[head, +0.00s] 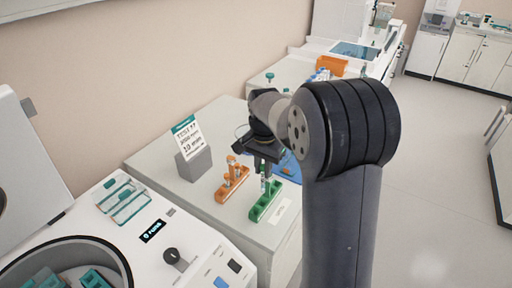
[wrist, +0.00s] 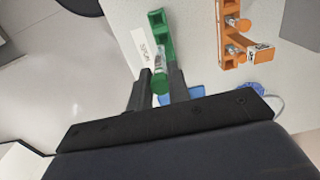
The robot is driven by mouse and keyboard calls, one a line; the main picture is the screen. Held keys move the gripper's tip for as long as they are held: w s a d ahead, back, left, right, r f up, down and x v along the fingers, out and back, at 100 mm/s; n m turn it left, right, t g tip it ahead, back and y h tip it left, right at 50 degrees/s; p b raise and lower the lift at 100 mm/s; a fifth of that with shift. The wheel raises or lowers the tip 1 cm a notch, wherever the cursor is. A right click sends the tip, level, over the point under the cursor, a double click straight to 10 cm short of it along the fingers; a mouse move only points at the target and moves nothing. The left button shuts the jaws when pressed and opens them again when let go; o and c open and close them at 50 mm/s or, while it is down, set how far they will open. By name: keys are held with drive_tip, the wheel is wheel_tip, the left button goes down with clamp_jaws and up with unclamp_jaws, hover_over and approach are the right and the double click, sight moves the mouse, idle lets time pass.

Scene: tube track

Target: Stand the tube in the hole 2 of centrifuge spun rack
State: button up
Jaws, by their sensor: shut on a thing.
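My gripper (head: 266,163) is shut on a tube, which shows between its fingers in the wrist view as a clear tube with a green end (wrist: 160,84). In the head view the tube (head: 263,183) hangs roughly upright at the green rack (head: 262,212). I cannot tell whether its lower end is inside a hole or just above it. The green rack also shows in the wrist view (wrist: 159,32), just beyond the fingertips (wrist: 161,76). A white label (wrist: 145,50) lies beside it and seems to read "SPUN". The fingers hide part of the rack.
An orange rack (head: 231,190) with orange-capped tubes stands left of the green rack. A grey block with a sign (head: 187,140) stands behind it. A white centrifuge (head: 150,235) is at the front left. A blue item (head: 289,168) lies behind my gripper.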

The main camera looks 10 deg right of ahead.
sight(262, 185)
drive_tip(key=shift+w+f, duration=0.15)
drive_tip(key=shift+w, duration=0.3)
drive_tip(key=shift+s+f+b, duration=0.15)
drive_tip(key=shift+f+b, duration=0.25)
drive_tip(key=shift+b, duration=0.1)
wheel_tip(262, 185, down, 4)
drive_tip(key=b, duration=0.3)
drive_tip(key=shift+r, duration=0.15)
drive_tip(key=shift+f, duration=0.55)
idle(0.4)
drive_tip(key=shift+f, duration=0.45)
drive_tip(key=shift+f+b, duration=0.15)
drive_tip(key=shift+b, duration=0.2)
drive_tip(key=shift+f, duration=0.4)
drive_tip(key=shift+f+b, duration=0.1)
drive_tip(key=shift+b, duration=0.2)
